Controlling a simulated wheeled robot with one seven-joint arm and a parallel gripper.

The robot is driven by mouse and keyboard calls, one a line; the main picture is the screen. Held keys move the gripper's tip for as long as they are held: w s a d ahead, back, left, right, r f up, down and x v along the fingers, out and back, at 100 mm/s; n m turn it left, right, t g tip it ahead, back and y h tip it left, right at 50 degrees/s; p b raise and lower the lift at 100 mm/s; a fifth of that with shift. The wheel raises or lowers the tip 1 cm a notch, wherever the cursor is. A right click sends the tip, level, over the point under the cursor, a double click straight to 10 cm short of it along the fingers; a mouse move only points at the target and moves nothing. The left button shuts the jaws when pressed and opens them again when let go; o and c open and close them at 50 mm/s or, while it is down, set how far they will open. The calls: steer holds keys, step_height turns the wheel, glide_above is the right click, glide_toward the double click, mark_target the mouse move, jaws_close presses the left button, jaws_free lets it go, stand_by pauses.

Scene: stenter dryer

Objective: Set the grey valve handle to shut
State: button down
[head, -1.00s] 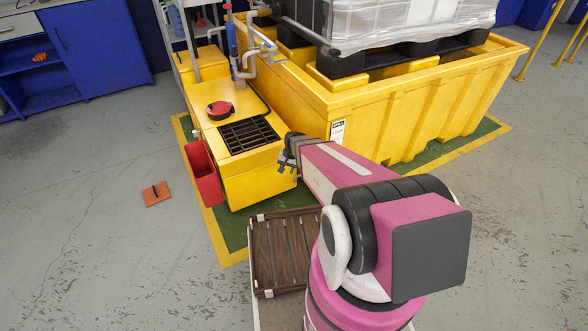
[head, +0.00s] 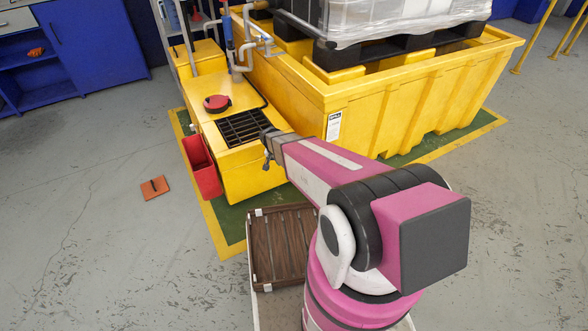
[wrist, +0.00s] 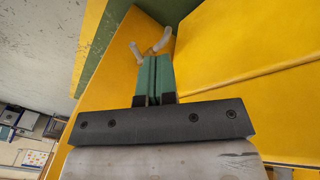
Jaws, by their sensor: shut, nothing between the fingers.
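Grey pipework (head: 240,58) rises at the back of the yellow sump box, with a blue upright part (head: 229,30) on it. I cannot pick out the grey valve handle for certain in the head view; it is too small there. My gripper (head: 266,150) is in front of the pipework, above the near right part of the box by the black grate. In the wrist view my gripper (wrist: 153,62) has its green fingers together and empty. Pale grey rod-like pieces (wrist: 161,40) show just beyond the fingertips; whether they touch, and whether they are the handle, I cannot tell.
The yellow sump box (head: 240,178) carries a red cap (head: 217,103) and a black grate (head: 241,128). The large yellow bund (head: 420,120) bounds the right. Open floor lies left, with an orange plate (head: 154,187).

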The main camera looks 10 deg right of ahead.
steer(key=w+d+f+t+h, duration=0.1)
steer(key=w+d+f+h, duration=0.2)
steer(key=d+f, duration=0.4)
steer(key=shift+d+f+m, duration=0.25)
steer(key=shift+f+m, duration=0.05)
steer(key=shift+f, duration=0.55)
stand_by(0.4)
